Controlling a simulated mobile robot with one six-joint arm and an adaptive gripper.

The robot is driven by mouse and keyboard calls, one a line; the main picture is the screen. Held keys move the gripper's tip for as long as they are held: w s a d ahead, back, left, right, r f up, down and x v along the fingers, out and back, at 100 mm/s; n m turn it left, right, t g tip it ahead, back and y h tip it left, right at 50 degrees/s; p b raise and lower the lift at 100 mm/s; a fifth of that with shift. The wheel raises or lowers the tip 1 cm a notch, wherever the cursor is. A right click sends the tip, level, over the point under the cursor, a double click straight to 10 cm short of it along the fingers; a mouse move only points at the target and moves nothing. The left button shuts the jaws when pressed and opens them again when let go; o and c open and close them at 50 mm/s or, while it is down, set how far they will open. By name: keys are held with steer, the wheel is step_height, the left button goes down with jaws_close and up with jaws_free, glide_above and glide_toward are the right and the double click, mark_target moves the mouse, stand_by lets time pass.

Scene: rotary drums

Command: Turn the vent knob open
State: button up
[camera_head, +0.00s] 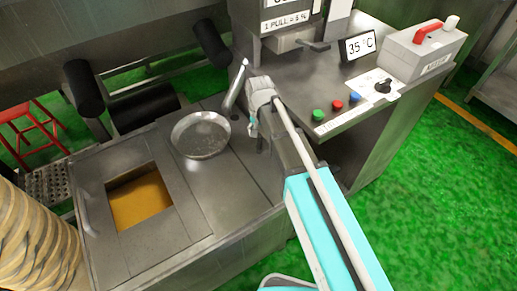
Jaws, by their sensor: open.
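A black rotary knob (382,86) sits on a white labelled plate (362,101) on the steel counter, in front of the grey box. Its lettering is too small to read, so I cannot confirm that it is the vent knob or how far it is turned. My gripper (253,126) is at the end of my teal and grey arm, left of the counter and well apart from the knob. It is open, small in view and partly hidden by my wrist; I see nothing held.
Green, red and blue buttons (337,105) line the counter front. A 35 °C display (357,46) and a grey box with a red handle (425,50) stand behind. A round metal pan (200,135) and a square opening with yellow contents (140,201) lie left.

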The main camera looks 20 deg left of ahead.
mark_target(259, 143)
steer(key=shift+f+b, duration=3.55)
steer(key=shift+f, duration=0.3)
jaws_close()
